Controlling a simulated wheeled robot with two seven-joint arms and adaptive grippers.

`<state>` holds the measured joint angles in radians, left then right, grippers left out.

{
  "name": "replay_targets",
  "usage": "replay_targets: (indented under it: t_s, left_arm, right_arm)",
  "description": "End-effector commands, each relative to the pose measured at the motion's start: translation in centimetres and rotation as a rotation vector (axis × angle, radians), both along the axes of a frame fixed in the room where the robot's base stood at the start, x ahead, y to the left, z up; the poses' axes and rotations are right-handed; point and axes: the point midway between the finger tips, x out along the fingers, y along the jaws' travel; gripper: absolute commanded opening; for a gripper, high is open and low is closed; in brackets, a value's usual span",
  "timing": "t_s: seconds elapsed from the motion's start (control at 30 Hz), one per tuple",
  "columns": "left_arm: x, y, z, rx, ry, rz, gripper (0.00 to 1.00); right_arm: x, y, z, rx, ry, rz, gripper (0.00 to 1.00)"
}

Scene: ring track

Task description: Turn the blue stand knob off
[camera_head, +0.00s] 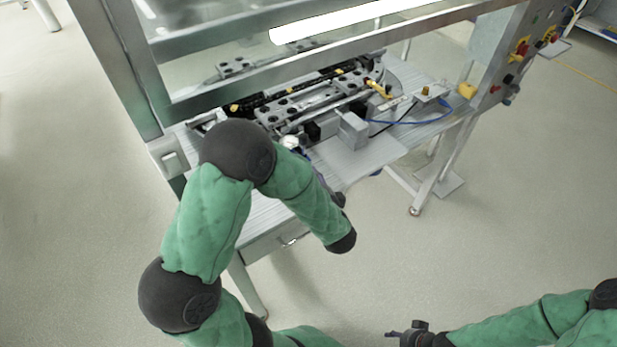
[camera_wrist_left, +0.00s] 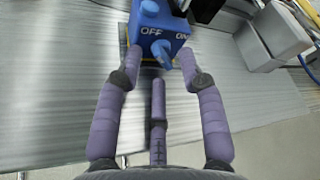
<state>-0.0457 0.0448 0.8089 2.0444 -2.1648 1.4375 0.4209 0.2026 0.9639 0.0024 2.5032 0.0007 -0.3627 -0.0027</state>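The blue stand (camera_wrist_left: 140,32) is at the top of the left wrist view, on the metal table (camera_wrist_left: 60,75). White OFF and ON labels are on its face. Its blue knob (camera_wrist_left: 163,54) sticks out below and between the labels. My left gripper (camera_wrist_left: 160,66) is open, with purple fingers spread on both sides of the knob and a third finger below it. I cannot tell whether any finger touches the knob. In the head view my left arm mostly hides the gripper and stand. My right gripper (camera_head: 406,334) is at the bottom edge, away from the table.
A grey box (camera_wrist_left: 265,38) stands right of the stand; the head view also shows it (camera_head: 352,130). A blue cable (camera_head: 420,121) runs across the table. A metal frame (camera_head: 320,60) stands over the table. The table left of the stand is clear.

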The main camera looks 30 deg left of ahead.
Motion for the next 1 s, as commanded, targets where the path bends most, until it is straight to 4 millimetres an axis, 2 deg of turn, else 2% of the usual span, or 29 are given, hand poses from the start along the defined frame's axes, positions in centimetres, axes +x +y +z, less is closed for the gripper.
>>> replay_targets:
  t_s: [0.3,0.5,1.0]
  left_arm:
    - [-2.6,-3.3,1.2,0.001,-0.001,-0.004,0.40]
    - [-3.7,-4.7,1.7,0.001,-0.003,-0.003,0.40]
    - [-4.2,-5.2,1.9,0.001,-0.002,0.000,0.40]
  right_arm:
    - [0.0,0.0,0.0,0.000,0.000,0.000,0.46]
    - [0.0,0.0,0.0,0.000,0.000,0.000,0.46]
    - [0.0,0.0,0.0,0.000,0.000,0.000,0.46]
